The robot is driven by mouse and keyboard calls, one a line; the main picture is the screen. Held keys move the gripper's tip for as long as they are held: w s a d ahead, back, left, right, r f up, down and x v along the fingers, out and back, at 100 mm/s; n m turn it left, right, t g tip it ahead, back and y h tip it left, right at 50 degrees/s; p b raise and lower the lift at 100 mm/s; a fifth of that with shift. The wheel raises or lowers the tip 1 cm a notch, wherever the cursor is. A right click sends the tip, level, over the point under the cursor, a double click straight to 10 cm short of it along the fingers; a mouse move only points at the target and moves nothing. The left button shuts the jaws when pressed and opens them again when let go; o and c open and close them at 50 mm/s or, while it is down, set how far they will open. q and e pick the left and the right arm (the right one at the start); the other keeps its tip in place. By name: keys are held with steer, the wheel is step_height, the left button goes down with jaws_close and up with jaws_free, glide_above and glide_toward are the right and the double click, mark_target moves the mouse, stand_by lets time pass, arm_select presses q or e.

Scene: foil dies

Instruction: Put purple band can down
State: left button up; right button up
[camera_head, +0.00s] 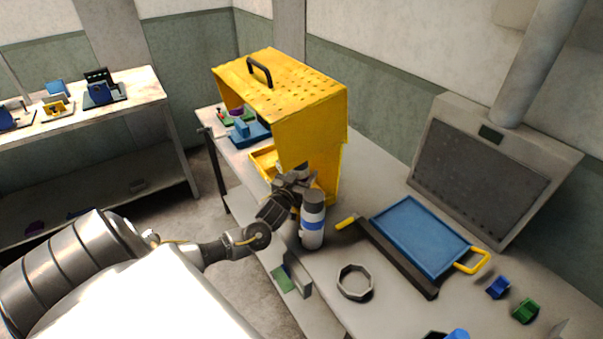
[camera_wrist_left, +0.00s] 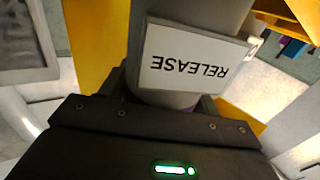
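My left gripper (camera_head: 300,180) is at the front opening of the yellow perforated hood. In the left wrist view its dark jaws (camera_wrist_left: 165,110) are closed around a grey can (camera_wrist_left: 190,22) with a white label reading RELEASE, upside down in that view. A sliver of purple shows below the label, between the jaws, so this is the purple band can. In the head view this can is mostly hidden by the gripper and hood. I cannot tell whether its base touches anything. My right gripper is not in view.
A grey can with a blue band (camera_head: 312,226) stands on the bench close in front of the left gripper. The yellow hood (camera_head: 312,125) rises behind. A blue tray (camera_head: 420,236), a grey ring (camera_head: 354,282) and blue and green blocks (camera_head: 525,311) lie to the right.

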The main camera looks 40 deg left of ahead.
arm_select(q)
steer(key=o, duration=0.3)
steer(key=shift+o, duration=0.2)
steer(key=shift+s+f, duration=0.1)
steer(key=shift+s, duration=0.2)
steer(key=b+v, duration=0.2)
steer(key=v, duration=0.9)
steer(key=shift+s, duration=0.25)
steer(key=shift+d, duration=0.15)
